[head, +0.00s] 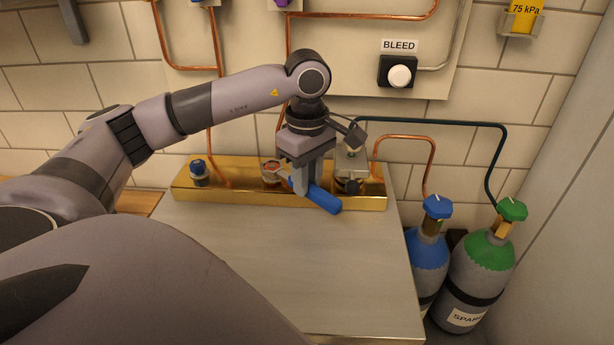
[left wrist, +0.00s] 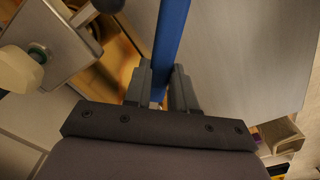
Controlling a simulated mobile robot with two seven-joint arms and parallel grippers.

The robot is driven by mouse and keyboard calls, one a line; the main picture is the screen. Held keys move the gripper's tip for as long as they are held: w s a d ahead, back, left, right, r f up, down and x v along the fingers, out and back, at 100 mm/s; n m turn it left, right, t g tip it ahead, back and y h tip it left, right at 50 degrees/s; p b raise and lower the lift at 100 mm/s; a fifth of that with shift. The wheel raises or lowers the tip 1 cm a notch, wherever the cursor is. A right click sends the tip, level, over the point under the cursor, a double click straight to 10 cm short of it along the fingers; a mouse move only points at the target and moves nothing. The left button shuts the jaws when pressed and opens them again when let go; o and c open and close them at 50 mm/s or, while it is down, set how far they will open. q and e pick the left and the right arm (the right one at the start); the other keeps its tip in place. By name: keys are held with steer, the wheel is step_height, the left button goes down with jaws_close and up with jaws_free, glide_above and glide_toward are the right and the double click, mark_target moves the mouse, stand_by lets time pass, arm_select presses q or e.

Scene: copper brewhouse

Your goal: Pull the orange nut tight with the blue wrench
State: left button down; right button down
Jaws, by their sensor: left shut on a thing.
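The blue wrench (head: 325,199) lies level just above the brass block (head: 235,190), its handle pointing toward the front right. My left gripper (head: 308,188) points down and is shut on the wrench's handle. The handle also shows between the fingers in the left wrist view (left wrist: 172,40). The orange nut (head: 270,165) sits on the brass block, just left of my gripper. The wrench's head is beside or around this nut; the fingers partly hide it, and I cannot tell which. My right gripper is not in view.
A blue-topped fitting (head: 199,170) stands on the block's left and a grey valve (head: 351,165) on its right, close to my gripper. Copper pipes (head: 218,110) run up the wall. The steel bench top (head: 290,255) is clear. Blue (head: 428,255) and green-topped (head: 485,258) cylinders stand right.

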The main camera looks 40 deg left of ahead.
arm_select(q)
steer(key=shift+f, duration=0.2)
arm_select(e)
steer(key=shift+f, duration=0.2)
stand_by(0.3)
